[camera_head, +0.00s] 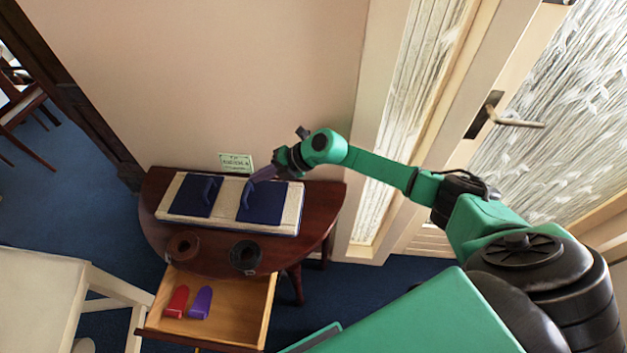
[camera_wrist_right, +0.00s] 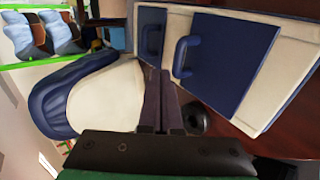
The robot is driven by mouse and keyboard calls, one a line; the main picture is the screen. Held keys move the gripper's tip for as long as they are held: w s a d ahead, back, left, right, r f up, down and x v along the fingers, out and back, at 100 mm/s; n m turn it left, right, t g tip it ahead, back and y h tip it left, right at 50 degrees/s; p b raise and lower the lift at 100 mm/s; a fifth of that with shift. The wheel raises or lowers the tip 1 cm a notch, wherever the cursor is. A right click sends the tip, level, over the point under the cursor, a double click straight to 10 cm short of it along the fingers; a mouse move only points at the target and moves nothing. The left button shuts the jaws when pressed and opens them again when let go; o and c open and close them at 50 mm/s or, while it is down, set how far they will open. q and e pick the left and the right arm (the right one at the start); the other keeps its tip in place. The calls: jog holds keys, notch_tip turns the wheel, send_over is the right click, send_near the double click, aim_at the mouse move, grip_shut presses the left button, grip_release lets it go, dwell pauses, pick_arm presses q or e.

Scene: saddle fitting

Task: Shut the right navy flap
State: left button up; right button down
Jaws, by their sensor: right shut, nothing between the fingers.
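The right navy flap (camera_head: 262,203) looks flat, or nearly so, on the right half of a cream board (camera_head: 228,221) on the table. A blue handle stands up at its left edge. I cannot tell if it lies fully flush. The flap also shows in the right wrist view (camera_wrist_right: 232,62). My left gripper is not in view.
The dark wooden table (camera_head: 212,258) has two dark rings at its front, brown (camera_head: 182,247) and black (camera_head: 245,256). Its open drawer (camera_head: 235,317) holds a red (camera_head: 177,301) and a purple piece (camera_head: 201,303). A green sign (camera_head: 236,162) is behind. A white chair (camera_head: 45,300) stands left.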

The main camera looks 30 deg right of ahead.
aim_at(247, 191)
jog(key=b+x, duration=0.1)
jog(key=x, duration=0.3)
jog(key=shift+a+f, duration=0.1)
jog(key=shift+f, duration=0.1)
jog(key=shift+b+x, duration=0.7)
jog(key=shift+x, duration=0.45)
jog(key=shift+f, duration=0.2)
jog(key=shift+r, duration=0.1)
